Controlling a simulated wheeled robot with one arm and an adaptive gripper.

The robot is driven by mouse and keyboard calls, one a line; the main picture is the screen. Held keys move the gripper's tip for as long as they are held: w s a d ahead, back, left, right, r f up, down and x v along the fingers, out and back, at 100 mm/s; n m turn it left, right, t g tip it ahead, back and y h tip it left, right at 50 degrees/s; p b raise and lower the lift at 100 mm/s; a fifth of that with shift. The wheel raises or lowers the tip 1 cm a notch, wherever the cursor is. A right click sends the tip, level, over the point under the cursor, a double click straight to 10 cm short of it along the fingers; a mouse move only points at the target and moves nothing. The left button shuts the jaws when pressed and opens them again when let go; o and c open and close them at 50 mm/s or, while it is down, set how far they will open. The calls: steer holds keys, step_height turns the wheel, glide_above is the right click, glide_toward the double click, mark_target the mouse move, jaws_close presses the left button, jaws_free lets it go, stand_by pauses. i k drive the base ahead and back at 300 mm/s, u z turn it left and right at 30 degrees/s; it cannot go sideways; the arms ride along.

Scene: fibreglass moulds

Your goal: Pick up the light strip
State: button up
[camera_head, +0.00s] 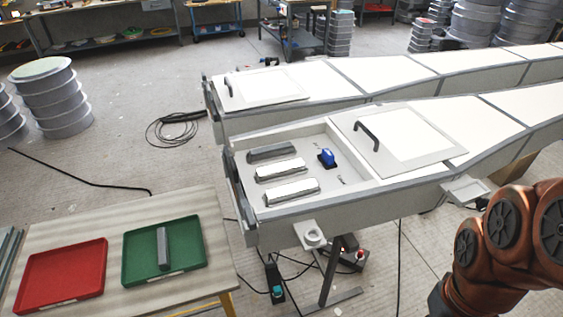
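Two light strips lie side by side in the open compartment of the near mould (235,190): an upper one (280,170) and a lower one (292,192). Both have white tops and grey sides. A dark grey strip (271,152) lies just behind them in the same compartment. Another dark grey strip (163,249) lies in the green tray (190,262) on the table. Part of my arm shows at the lower right, well apart from the strips. My gripper is not in view.
A blue object (327,157) stands right of the strips. A lid with a black handle (366,136) covers the mould beside the compartment. An empty red tray (62,277) sits on the table (115,215). Cables and a stand (333,277) occupy the floor in front.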

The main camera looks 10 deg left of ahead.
mark_target(272, 150)
steer(key=z, duration=0.55)
steer(key=i, duration=1.2)
steer(key=u, duration=3)
